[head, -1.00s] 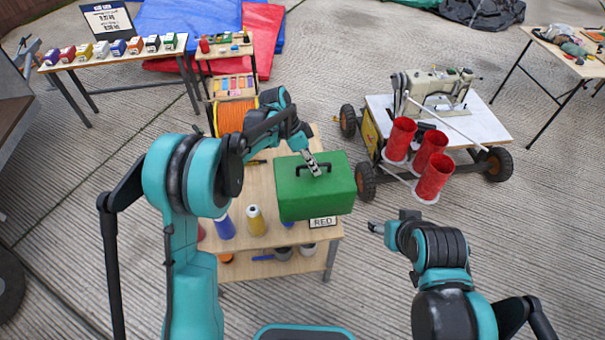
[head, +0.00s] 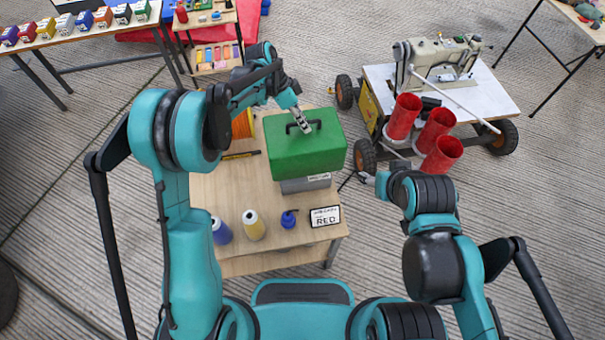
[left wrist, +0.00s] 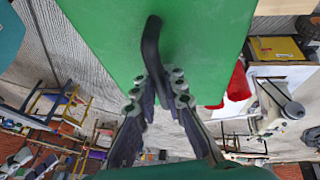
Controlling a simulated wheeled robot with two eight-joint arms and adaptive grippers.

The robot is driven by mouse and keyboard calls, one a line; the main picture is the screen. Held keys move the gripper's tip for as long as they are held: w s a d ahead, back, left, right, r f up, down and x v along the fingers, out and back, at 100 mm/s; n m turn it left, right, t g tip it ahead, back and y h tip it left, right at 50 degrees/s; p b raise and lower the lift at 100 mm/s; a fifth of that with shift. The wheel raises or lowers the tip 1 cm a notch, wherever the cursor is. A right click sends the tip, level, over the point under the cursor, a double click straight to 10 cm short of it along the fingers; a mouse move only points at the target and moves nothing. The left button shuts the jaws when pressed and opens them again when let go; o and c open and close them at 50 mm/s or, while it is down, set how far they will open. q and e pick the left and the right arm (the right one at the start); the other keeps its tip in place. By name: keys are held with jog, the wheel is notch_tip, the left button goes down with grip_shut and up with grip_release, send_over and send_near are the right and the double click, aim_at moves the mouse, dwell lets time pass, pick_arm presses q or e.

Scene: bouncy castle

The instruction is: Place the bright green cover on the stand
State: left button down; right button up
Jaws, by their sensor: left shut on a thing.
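The bright green cover (head: 305,148) is a box shape with a black handle on top. My left gripper (head: 302,125) is shut on this handle and holds the cover over the wooden workbench (head: 268,195). A grey object (head: 306,184) shows just under the cover's near edge, mostly hidden by it. I cannot tell whether the cover touches it, or which thing is the stand. In the left wrist view the fingers close around the handle (left wrist: 151,45) against the green top. My right gripper (head: 366,178) is small, right of the cover, holding nothing that I can see.
A wheeled cart (head: 480,95) with a sewing machine and red cylinders (head: 437,128) stands to the right. Coloured boxes line a table (head: 95,40) at the back left.

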aim_at(301, 131)
pick_arm(q)
jog(key=shift+s+f+b, duration=0.2)
jog(key=shift+f+b, duration=0.15)
jog(key=shift+f, duration=0.35)
notch_tip(301, 131, down, 4)
jog(key=shift+b, duration=1)
notch_tip(301, 131, down, 10)
jog(key=b, duration=0.3)
jog(key=shift+f+b, duration=0.25)
jog(key=shift+b, duration=0.05)
jog(key=shift+f, duration=0.15)
jog(key=c, duration=1.6)
grip_release()
jog(key=shift+c, duration=0.2)
jog(key=shift+o, duration=0.2)
